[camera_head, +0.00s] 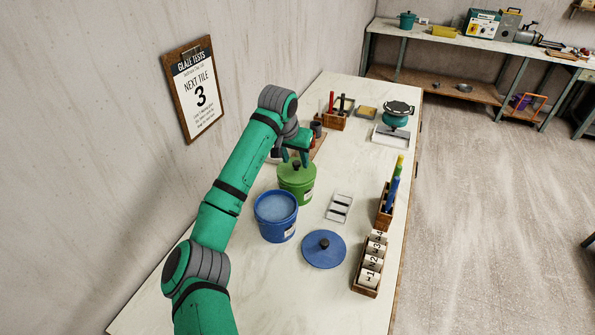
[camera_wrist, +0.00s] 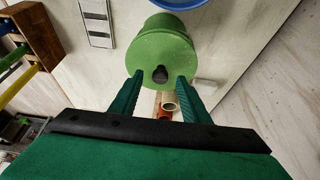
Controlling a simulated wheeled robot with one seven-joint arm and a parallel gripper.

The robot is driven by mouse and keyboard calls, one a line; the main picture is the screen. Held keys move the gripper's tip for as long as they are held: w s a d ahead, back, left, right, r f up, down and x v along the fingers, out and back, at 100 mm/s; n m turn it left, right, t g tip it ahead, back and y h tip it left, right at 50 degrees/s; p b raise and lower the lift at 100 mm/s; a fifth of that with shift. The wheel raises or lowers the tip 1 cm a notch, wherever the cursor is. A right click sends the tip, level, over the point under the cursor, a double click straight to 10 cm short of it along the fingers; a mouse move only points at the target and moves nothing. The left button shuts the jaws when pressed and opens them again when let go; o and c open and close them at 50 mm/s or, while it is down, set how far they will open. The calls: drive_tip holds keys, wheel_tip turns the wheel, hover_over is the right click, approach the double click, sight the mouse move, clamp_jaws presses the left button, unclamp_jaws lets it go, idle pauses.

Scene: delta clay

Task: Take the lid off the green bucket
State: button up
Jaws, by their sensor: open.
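The green bucket (camera_head: 294,188) stands upright on the bench, behind the blue bucket. Its green lid (camera_wrist: 150,55) is on it, with a dark round knob (camera_wrist: 160,74) on top. My gripper (camera_head: 294,155) is open and empty just above the lid. In the wrist view my gripper's two fingers (camera_wrist: 158,80) point toward the lid, one on each side of the knob as seen there. I cannot tell how far above the knob the fingertips are. My arm covers some of the bench to the left of the bucket.
An open blue bucket (camera_head: 276,222) stands in front of the green one; its blue lid (camera_head: 323,250) lies on the bench. A metal rack (camera_head: 339,208) lies to the right. Wooden boxes with numbered tiles (camera_head: 371,265) and coloured sticks (camera_head: 388,205) line the right edge.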

drive_tip(key=shift+w+f, duration=0.25)
drive_tip(key=shift+f, duration=0.3)
clamp_jaws()
drive_tip(key=shift+r, duration=0.15)
drive_tip(key=shift+r, duration=0.5)
wheel_tip(320, 180, up, 2)
drive_tip(key=shift+r, duration=0.15)
drive_tip(key=s+a+r, duration=0.4)
drive_tip(key=s+r, duration=0.5)
drive_tip(key=s, duration=0.4)
drive_tip(key=shift+s+r, duration=0.25)
